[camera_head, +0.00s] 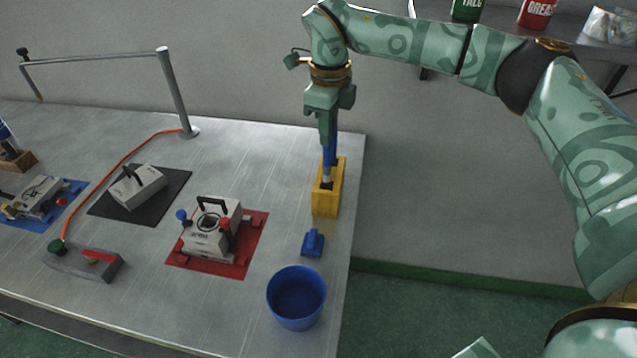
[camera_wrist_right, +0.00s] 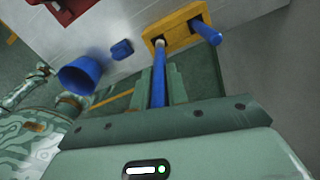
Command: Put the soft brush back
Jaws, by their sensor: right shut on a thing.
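The soft brush, a blue rod with a pale lower end (camera_wrist_right: 159,78), hangs upright in my right gripper (camera_head: 326,138). The gripper also shows in the right wrist view (camera_wrist_right: 160,90), with its fingers shut on the handle. The yellow holder block (camera_head: 326,204) stands near the table's right edge, below the gripper; it also shows in the wrist view (camera_wrist_right: 179,39). The brush's pale end is at one opening of the block; I cannot tell how deep it sits. A second blue handle (camera_wrist_right: 206,32) stands in the other opening. My left gripper is out of view.
A small blue brush-like tool (camera_head: 312,243) and a blue bucket (camera_head: 296,298) stand in front of the holder. A grey mould sits on a red mat (camera_head: 255,240) to the left. A metal post (camera_head: 173,90) stands further left. The table's right edge is close.

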